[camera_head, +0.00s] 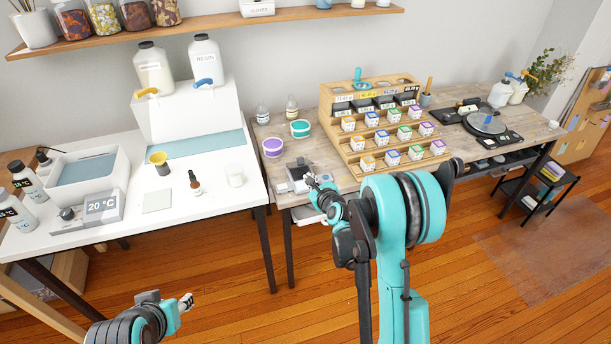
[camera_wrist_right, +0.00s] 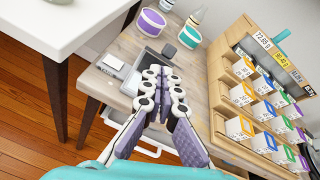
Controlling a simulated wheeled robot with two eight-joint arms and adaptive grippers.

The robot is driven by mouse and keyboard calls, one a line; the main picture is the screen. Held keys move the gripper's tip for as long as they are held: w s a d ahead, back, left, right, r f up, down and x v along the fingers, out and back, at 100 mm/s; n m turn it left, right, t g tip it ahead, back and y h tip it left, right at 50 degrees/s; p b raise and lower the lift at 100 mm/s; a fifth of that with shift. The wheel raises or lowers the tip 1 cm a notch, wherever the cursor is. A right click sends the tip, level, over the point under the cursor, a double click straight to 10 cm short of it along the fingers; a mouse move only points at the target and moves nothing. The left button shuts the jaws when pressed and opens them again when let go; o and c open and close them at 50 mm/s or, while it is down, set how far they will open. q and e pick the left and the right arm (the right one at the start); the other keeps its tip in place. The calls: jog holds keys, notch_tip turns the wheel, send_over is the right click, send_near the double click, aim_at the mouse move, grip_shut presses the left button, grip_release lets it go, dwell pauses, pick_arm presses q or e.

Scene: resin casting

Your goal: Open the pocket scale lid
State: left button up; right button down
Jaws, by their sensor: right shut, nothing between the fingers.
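The pocket scale (camera_head: 299,172) is a small grey device near the left front corner of the wooden table. In the right wrist view it shows as a dark grey plate (camera_wrist_right: 146,62), partly hidden behind the fingers. I cannot tell how its lid stands. My right gripper (camera_head: 311,181) is at the scale's front right edge in the head view. In the right wrist view its fingers (camera_wrist_right: 160,72) are together and empty, over or against the scale; contact is unclear. My left gripper (camera_head: 187,302) is low over the floor, far from the scale; its finger gap is too small to judge.
Purple (camera_head: 273,147) and teal (camera_head: 300,128) tubs stand behind the scale. A wooden rack (camera_head: 337,142) with small labelled boxes rises to its right.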

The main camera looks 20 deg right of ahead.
aim_at(299, 162)
jog(key=w+f+m+b, duration=0.1)
jog(key=w+f, duration=0.1)
jog(key=w, duration=0.1)
jog(key=w+d+f+m+b, duration=0.1)
jog(key=w+f+m, duration=0.1)
jog(key=w, duration=0.2)
jog(key=w+f+m+b, duration=0.1)
jog(key=w+f, duration=0.2)
jog(key=w, duration=0.1)
jog(key=shift+d+m+t, duration=0.3)
jog(key=shift+d+t, duration=0.05)
jog(key=shift+t, duration=0.05)
jog(key=shift+w, duration=0.1)
